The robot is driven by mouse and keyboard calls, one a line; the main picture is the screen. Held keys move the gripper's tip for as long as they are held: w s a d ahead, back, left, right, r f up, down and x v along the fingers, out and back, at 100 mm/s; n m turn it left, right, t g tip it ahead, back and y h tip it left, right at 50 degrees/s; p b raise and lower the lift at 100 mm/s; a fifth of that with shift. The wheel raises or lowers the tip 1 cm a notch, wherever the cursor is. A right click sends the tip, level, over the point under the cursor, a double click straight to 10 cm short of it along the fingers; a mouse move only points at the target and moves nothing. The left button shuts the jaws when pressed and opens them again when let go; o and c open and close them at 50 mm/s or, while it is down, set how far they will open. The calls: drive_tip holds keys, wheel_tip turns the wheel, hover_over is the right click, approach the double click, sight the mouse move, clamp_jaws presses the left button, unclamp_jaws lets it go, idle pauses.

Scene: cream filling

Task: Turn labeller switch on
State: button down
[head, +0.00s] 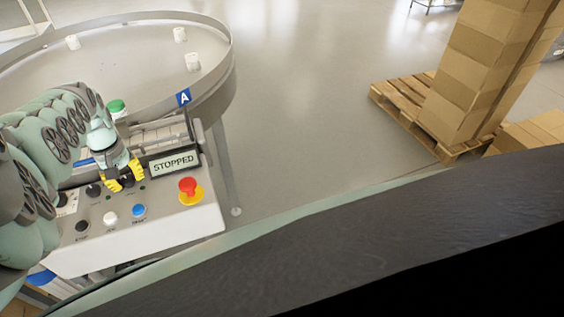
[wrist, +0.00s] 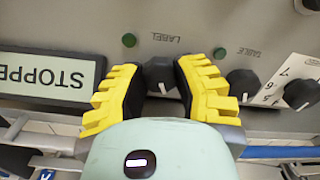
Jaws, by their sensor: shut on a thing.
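The control panel (head: 178,222) of the labeller stands at the left in the head view, with a display (head: 173,163) reading STOPPED. In the wrist view the panel appears upside down. The labeller switch (wrist: 160,72), a dark knob under the word LABEL, sits between the yellow fingers of my gripper (wrist: 162,84). The gripper is shut on this knob, and a white pointer mark shows on it. A dark green lamp (wrist: 129,40) is beside the LABEL word. In the head view my gripper (head: 124,180) is at the panel and mostly hides the knob.
The TABLE knob (wrist: 242,83) is close beside one finger, with a numbered dial (wrist: 300,94) beyond it. A red emergency button (head: 188,187), a blue button (head: 138,210) and a white button (head: 110,217) are on the panel. A round table (head: 130,62) with several white containers stands behind.

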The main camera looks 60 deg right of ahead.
drive_tip(key=m, duration=0.3)
drive_tip(key=shift+b, duration=0.35)
drive_tip(key=m+b, duration=0.1)
drive_tip(key=m, duration=0.2)
drive_tip(key=shift+a+f+m, duration=0.1)
drive_tip(key=shift+f+m, duration=0.05)
drive_tip(key=shift+m, duration=0.25)
drive_tip(key=shift+m+b, duration=1.15)
drive_tip(key=shift+m, duration=0.85)
drive_tip(key=c, duration=0.9)
unclamp_jaws()
drive_tip(key=shift+r, duration=0.25)
